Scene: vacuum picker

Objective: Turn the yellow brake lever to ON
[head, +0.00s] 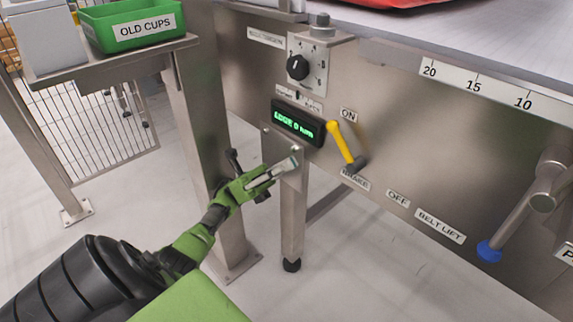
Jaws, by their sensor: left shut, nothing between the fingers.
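The yellow brake lever (340,141) is on the steel machine panel, at the centre right of the head view. Its dark pivot is at its lower end, just above the BRAKE label (355,179). The lever's yellow end points up and slightly left, close to the ON label (349,115). The OFF label (398,198) is lower right of the pivot. My left gripper (293,163) is shut and empty, left of the lever and apart from it in the picture. My right gripper is not in view.
A black knob (298,67) and a green-lit display (298,123) are left of the lever. A blue-tipped handle (489,250) is at the right. A green OLD CUPS bin (130,22) stands on a steel stand at the left. A steel leg (293,215) stands below my left gripper.

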